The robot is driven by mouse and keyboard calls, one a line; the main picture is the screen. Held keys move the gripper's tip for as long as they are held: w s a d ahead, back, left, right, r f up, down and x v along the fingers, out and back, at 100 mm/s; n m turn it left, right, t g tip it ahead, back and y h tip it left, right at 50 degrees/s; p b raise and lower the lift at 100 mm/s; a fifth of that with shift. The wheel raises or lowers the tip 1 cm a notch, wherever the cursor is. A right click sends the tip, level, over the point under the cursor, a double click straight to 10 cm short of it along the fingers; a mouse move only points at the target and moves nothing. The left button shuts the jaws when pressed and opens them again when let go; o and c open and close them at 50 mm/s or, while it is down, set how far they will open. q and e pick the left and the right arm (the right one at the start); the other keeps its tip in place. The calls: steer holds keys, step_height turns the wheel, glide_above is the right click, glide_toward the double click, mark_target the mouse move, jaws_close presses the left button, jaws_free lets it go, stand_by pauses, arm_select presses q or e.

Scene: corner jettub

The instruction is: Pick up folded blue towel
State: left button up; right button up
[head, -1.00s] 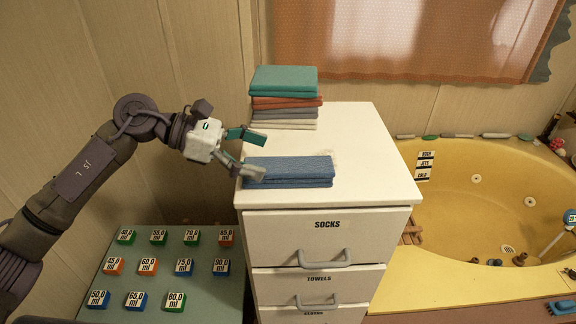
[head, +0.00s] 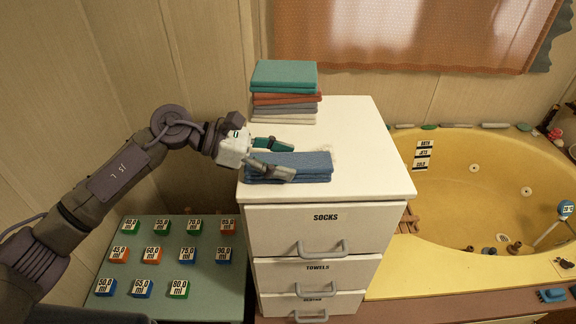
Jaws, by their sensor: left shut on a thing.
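The folded blue towel (head: 308,167) lies flat on top of the white drawer cabinet (head: 362,150), near its front left edge. My left gripper (head: 282,158) reaches in from the left at the towel's left end. One finger is across the towel's front and left part, and the green-tipped finger is behind it. The gripper is shut on the towel, which still appears to rest on the cabinet top. My right gripper is not in view.
A stack of folded towels (head: 284,90), teal on top, stands behind the blue towel. A low green table (head: 205,269) with several labelled blocks is at lower left. A yellow tub (head: 470,190) is at right. The cabinet top's right side is clear.

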arm_select(q)
steer(key=shift+c, duration=0.6)
steer(key=shift+r, duration=0.1)
